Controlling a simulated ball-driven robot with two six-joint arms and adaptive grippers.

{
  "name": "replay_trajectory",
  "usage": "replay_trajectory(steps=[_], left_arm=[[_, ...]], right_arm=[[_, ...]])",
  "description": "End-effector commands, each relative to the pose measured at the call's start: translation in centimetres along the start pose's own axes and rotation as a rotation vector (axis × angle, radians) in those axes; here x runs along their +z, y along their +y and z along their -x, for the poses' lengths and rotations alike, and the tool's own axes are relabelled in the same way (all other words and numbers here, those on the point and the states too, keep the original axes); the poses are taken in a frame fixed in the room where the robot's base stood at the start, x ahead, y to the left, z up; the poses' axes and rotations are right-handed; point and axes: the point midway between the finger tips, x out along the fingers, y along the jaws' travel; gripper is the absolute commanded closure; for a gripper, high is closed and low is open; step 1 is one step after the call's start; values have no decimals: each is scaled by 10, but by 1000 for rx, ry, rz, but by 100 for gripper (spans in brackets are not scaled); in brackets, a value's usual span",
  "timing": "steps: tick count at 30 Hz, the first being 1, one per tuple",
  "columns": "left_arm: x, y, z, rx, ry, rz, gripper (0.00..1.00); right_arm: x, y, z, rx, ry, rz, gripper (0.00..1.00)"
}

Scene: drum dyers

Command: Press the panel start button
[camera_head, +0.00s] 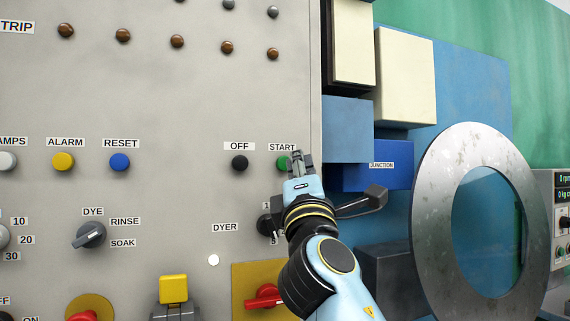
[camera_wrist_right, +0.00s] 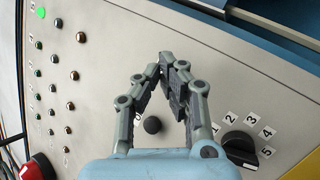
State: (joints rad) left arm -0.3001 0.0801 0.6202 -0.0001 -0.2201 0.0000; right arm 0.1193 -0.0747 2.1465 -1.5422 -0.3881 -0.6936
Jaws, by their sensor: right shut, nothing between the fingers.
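The green START button (camera_head: 282,163) is on the grey panel (camera_head: 180,100) at the upper right in the head view, under its START label. My right gripper (camera_head: 298,158) is shut and empty, with its fingertips over the button's right side. I cannot tell whether they touch it. In the wrist view the shut fingers (camera_wrist_right: 170,62) point at the panel, and the green button does not show there. The black OFF button (camera_head: 240,163) is to the left of START. My left gripper is not in view.
A numbered black knob (camera_wrist_right: 240,147) is close to the gripper in the wrist view. A red-handled switch (camera_head: 264,297) and a yellow block (camera_head: 173,289) sit lower on the panel. Blue boxes (camera_head: 347,125) and a large metal ring (camera_head: 436,200) are to the right.

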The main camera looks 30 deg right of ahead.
Motion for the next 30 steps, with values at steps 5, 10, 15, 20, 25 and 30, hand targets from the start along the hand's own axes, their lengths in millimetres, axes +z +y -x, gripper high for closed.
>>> replay_trajectory(steps=[5,10,15,20,25,30], left_arm=[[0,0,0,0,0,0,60],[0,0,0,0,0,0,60],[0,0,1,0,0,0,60],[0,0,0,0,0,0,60],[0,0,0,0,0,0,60],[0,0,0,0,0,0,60]], right_arm=[[0,0,0,0,0,0,100],[2,2,5,0,0,-1,100],[10,10,18,-1,0,-2,100],[16,16,31,-1,0,-2,100],[21,21,39,-1,0,-1,100],[22,22,40,0,0,0,100]])
